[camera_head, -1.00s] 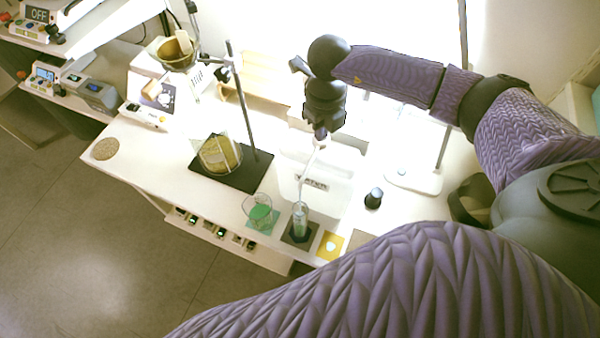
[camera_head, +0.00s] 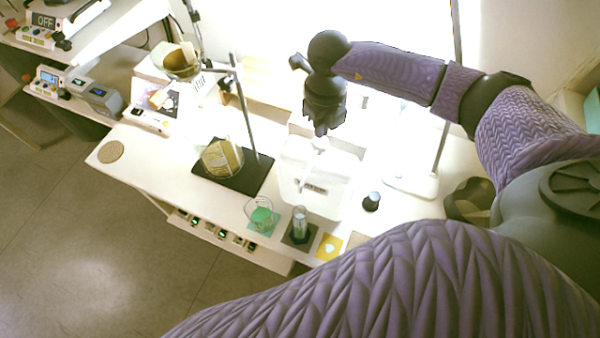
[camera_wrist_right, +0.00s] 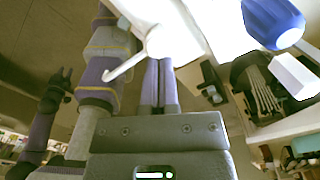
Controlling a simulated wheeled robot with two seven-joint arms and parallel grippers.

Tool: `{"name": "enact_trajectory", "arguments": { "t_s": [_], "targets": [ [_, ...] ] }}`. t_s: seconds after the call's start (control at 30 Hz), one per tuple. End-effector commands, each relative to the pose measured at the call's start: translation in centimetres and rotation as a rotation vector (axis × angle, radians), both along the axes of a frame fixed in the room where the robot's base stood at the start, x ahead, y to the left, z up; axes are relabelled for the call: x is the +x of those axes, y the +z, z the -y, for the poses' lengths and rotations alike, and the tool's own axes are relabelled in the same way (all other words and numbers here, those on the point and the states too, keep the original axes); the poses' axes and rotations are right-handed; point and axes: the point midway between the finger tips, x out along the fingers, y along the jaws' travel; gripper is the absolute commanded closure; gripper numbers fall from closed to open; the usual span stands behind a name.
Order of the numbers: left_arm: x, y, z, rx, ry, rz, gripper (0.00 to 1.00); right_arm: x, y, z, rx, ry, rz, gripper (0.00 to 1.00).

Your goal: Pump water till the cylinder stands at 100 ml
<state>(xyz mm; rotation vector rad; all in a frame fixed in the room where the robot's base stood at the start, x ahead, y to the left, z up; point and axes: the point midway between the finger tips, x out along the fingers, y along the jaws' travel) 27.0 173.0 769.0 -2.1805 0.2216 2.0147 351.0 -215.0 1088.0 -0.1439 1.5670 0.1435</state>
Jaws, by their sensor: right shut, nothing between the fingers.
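The white water container (camera_head: 290,188), marked with dark letters, stands on the bench. Its white pump head (camera_head: 319,144) is on top, just under my right gripper (camera_head: 321,132). That gripper is shut and empty, pointing down; I cannot tell if it touches the pump. The right wrist view shows its purple fingers (camera_wrist_right: 159,85) together, near a white hooked spout (camera_wrist_right: 122,62). The clear graduated cylinder (camera_head: 300,222) stands upright on a dark mat in front of the container. Its level is too small to read. A dark claw, likely my left gripper (camera_wrist_right: 57,85), shows in the wrist view.
A beaker of green liquid (camera_head: 261,215) stands left of the cylinder. A yellow card (camera_head: 330,247) lies to its right. A dark-capped bottle (camera_head: 372,201) is further right. A stand with a dark base (camera_head: 240,180) holds a yellow-filled glass at the left.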

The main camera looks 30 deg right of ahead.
Motion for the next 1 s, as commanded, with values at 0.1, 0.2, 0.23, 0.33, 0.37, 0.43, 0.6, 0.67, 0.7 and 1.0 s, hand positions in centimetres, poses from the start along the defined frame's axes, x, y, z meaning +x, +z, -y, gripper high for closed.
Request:
{"name": "enact_trajectory", "arguments": {
  "t_s": [0.1,0.2,0.23,0.33,0.37,0.43,0.6,0.67,0.7,1.0],
  "targets": [
    [0.0,0.0,0.0,0.0,0.0,0.0,0.61,0.0,0.0,0.0,0.0,0.0,0.0,1.0],
    [0.0,0.0,0.0,0.0,0.0,0.0,0.61,0.0,0.0,0.0,0.0,0.0,0.001,1.0],
    [0.0,0.0,0.0,0.0,0.0,0.0,0.61,0.0,0.0,0.0,0.0,0.0,0.001,1.0],
    [0.0,-0.1,0.0,0.0,0.0,0.0,0.61,0.0,0.0,0.0,0.0,0.0,0.001,1.0],
    [0.0,-0.1,0.0,0.0,0.0,0.0,0.61,0.0,-0.1,0.0,0.0,0.0,0.001,1.0],
    [0.0,-0.2,0.0,0.0,0.0,0.0,0.61,0.0,-0.2,0.0,0.0,0.0,0.001,1.0],
    [0.0,-0.5,0.0,-0.001,0.0,-0.001,0.61,0.0,-0.6,0.0,0.0,0.0,0.001,1.0],
    [0.0,-0.6,0.0,-0.001,0.0,-0.001,0.61,0.0,-0.7,0.0,0.0,0.0,0.001,1.0],
    [0.0,-0.7,0.0,-0.001,0.0,-0.001,0.61,0.0,-0.8,0.0,0.0,0.0,0.001,1.0],
    [-0.1,-1.1,0.0,-0.001,0.0,-0.001,0.61,0.0,-1.4,0.0,0.001,0.0,0.001,1.0]
  ]
}}
